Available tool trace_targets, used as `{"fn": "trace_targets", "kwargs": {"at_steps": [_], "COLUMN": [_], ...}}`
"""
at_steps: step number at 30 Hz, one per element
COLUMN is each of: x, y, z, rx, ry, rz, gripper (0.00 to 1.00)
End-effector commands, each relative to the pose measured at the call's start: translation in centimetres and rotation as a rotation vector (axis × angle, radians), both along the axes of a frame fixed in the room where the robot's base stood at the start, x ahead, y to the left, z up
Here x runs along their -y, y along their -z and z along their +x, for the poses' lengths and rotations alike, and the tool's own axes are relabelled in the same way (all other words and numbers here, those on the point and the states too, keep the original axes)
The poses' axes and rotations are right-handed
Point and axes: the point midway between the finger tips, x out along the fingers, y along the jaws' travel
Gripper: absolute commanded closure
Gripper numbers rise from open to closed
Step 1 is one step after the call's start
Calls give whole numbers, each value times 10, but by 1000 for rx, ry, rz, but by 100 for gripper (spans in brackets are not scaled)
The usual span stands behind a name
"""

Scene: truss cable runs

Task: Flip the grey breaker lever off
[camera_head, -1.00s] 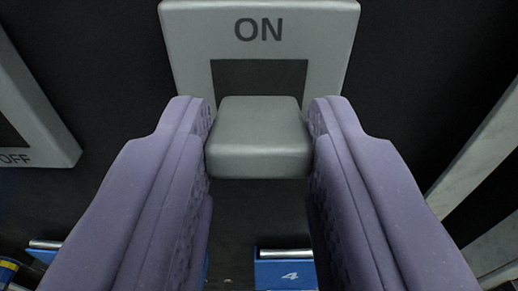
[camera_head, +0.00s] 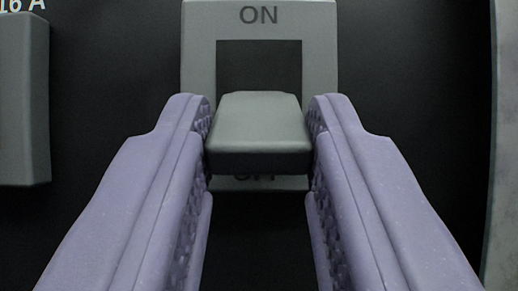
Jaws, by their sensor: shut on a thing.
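The grey breaker lever (camera_head: 258,125) sits in the middle of the head camera view, in front of its grey frame (camera_head: 317,70). The frame has a dark slot (camera_head: 259,66) and the word ON above it. Part of the word OFF shows just under the lever, mostly hidden by it. My gripper (camera_head: 258,128) is shut on the lever, with one purple finger against each side. The lever sticks out toward the camera and covers the lower part of the slot.
Another grey housing (camera_head: 24,100) stands at the left edge, under a partly cut-off label reading 16 A. A pale upright strip (camera_head: 505,130) runs along the right edge. The dark panel (camera_head: 410,70) between them is bare.

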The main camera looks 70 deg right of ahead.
Motion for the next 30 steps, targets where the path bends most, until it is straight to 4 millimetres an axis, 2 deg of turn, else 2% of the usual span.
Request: {"fn": "trace_targets", "kwargs": {"at_steps": [17,18,21,30], "x": [1,1,1,0], "y": [3,3,3,3], "z": [0,0,1,0], "rx": [13,13,13,14], "ry": [1,1,1,0], "rz": [-34,-34,-34,-33], "gripper": [97,64,41,40]}}
